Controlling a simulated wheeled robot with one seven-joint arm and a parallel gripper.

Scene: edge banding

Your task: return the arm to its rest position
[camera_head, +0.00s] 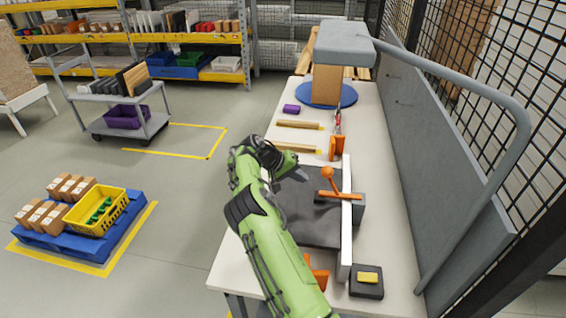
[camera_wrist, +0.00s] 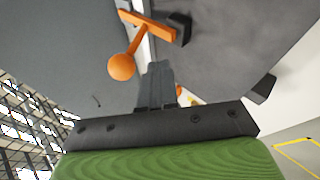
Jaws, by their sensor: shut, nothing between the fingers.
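My green arm (camera_head: 266,235) reaches over the white workbench from its front edge in the head view. My gripper sits at its far end and is mostly hidden there. In the wrist view my gripper (camera_wrist: 157,70) is shut, with its grey fingers together and nothing between them. Beyond the fingers are an orange lever with a round knob (camera_wrist: 122,66) and a dark grey panel (camera_wrist: 225,40). In the head view the orange clamp lever (camera_head: 338,193) crosses the white upright strip (camera_head: 346,225), beside the dark panel (camera_head: 310,212) on the bench.
The white workbench (camera_head: 392,195) carries wooden strips (camera_head: 298,125), a purple block (camera_head: 291,109), a blue disc (camera_head: 345,97) and a black box with a yellow top (camera_head: 367,282). A grey board (camera_head: 420,150) and a bent pipe (camera_head: 505,110) border the right.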

